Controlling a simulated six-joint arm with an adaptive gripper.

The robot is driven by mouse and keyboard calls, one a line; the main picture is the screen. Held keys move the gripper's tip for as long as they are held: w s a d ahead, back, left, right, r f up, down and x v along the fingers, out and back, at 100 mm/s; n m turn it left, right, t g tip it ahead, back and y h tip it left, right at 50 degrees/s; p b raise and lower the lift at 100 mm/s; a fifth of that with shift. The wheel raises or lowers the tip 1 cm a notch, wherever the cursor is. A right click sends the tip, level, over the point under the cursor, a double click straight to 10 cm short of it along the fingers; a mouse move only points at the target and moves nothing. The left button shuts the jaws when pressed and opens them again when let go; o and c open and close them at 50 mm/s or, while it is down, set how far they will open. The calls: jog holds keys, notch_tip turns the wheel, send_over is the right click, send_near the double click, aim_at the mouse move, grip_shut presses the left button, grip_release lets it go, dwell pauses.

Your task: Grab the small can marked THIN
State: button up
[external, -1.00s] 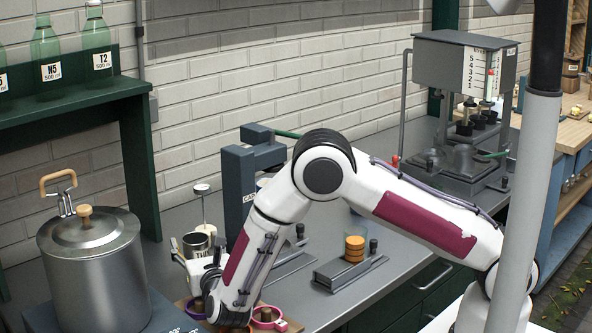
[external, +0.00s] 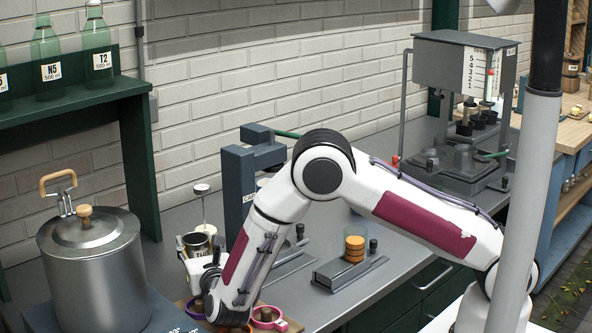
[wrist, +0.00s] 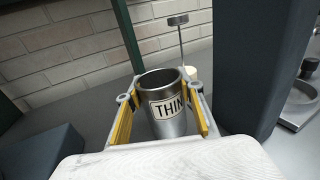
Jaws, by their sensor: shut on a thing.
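The small can marked THIN (wrist: 170,122) is a shiny metal cylinder with an open top and a white label, upright in the wrist view. It also shows in the external view (external: 197,245), partly hidden by my gripper. My gripper (wrist: 162,118) has its yellow-padded fingers on both sides of the can and is shut on it. In the external view my gripper (external: 197,256) points toward the wall at the left of the bench. Whether the can's base touches the bench is hidden.
A large lidded metal pot (external: 95,265) stands to the left. A dark press-like stand (external: 240,180) is close on the right. A thin rod with a disc top (external: 203,205) stands just behind the can. Purple and pink rings (external: 268,318) lie in front.

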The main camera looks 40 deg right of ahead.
jog(key=shift+r, duration=0.1)
notch_tip(320, 180, up, 10)
dwell(0.8)
dwell(0.6)
